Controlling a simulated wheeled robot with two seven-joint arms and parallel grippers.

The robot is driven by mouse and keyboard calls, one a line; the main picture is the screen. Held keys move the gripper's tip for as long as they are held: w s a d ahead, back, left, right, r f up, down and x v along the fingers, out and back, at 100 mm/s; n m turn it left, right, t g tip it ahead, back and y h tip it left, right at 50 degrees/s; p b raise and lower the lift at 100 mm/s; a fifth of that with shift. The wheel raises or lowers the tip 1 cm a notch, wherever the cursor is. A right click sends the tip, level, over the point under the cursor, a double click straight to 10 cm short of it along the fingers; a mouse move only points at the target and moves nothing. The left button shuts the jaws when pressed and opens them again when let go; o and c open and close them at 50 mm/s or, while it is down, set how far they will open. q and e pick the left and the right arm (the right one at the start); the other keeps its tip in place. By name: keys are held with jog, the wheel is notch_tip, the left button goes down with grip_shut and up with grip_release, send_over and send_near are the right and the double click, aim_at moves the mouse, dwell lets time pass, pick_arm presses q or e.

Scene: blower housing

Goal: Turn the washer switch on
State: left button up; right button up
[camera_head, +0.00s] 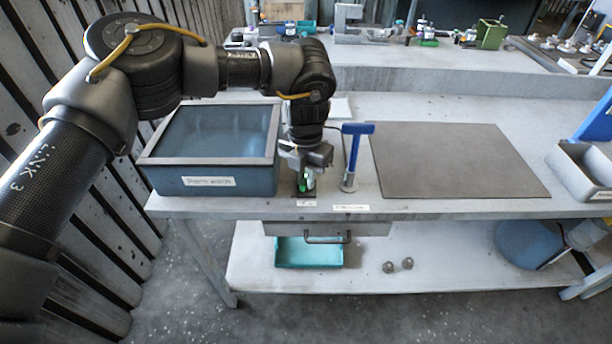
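The parts washer (209,183) is a blue-grey open-topped box with a label on its front, at the left end of the bench. The washer switch (304,196) is a small dark base with a green part, to the right of the washer near the bench's front edge. My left gripper (304,182) points down right over the switch, with its fingertips at the green part. The gripper hides much of the switch, so I cannot tell its position or whether the fingers touch it. My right gripper is not in view.
A blue T-handled tool (354,150) stands upright close to the right of my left gripper. A flat brown-grey mat (455,160) lies further right, clear. A grey bin (585,170) is at the far right. A drawer handle (327,238) sits below the bench top.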

pick_arm(q)
jog(key=o, duration=0.4)
jog(key=shift+c, duration=0.2)
notch_tip(320, 180, up, 11)
jog(key=b, duration=0.1)
jog(key=shift+f, duration=0.1)
dwell(0.4)
